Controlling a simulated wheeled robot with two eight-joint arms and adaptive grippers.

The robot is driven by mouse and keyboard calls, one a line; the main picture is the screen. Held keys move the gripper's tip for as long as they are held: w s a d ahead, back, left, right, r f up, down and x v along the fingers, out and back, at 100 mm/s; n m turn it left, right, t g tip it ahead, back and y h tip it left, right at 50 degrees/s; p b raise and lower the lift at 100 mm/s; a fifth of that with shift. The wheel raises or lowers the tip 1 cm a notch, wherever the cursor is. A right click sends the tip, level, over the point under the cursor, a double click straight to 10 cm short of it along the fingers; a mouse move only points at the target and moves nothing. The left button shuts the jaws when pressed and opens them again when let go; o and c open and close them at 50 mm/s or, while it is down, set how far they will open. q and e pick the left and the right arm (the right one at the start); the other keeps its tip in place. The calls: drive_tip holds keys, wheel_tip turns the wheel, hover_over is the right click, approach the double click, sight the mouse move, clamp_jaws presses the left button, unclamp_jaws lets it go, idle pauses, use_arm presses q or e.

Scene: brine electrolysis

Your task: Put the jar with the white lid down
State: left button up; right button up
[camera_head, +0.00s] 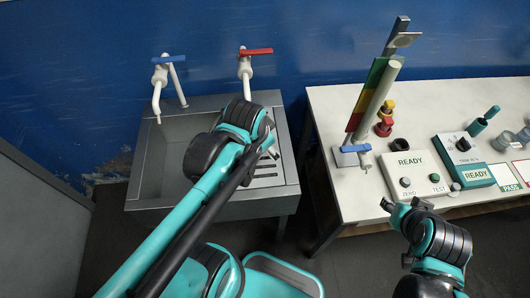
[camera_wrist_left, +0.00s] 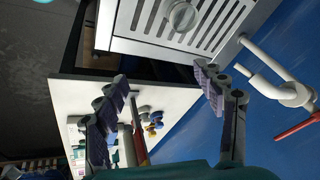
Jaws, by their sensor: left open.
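A round pale lid, seen from above, most likely the white-lidded jar (camera_wrist_left: 182,15), is on the slatted drainboard (camera_wrist_left: 150,45) at the top of the left wrist view. It stands apart from my left gripper (camera_wrist_left: 163,92), whose two fingers are spread wide with nothing between them. In the head view my left gripper (camera_head: 270,150) is small and partly hidden by my own arm over the drainboard (camera_head: 282,172), and I cannot make out the jar there. My right arm's end (camera_head: 406,208) shows at the bench's front edge; its fingers are not clear.
The grey sink basin (camera_head: 175,150) has a blue-handled tap (camera_head: 160,75) and a red-handled tap (camera_head: 245,68) behind it. The white bench (camera_head: 330,105) at right carries a tilted coloured stand (camera_head: 370,100), a READY box (camera_head: 412,170) and other devices. A gap separates sink and bench.

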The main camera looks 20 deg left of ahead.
use_arm(q)
drive_tip(key=s+n, duration=0.1)
drive_tip(key=s+d+n+t, duration=0.1)
drive_tip(key=n, duration=0.1)
drive_tip(key=s+d+n+t, duration=0.1)
drive_tip(key=n, duration=0.1)
drive_tip(key=shift+s+d+r+h, duration=0.1)
drive_tip(key=shift+r+h, duration=0.1)
drive_tip(key=shift+h, duration=0.1)
drive_tip(key=shift+f, duration=0.1)
wheel_tip(320, 180, down, 7)
drive_tip(key=b, duration=0.7)
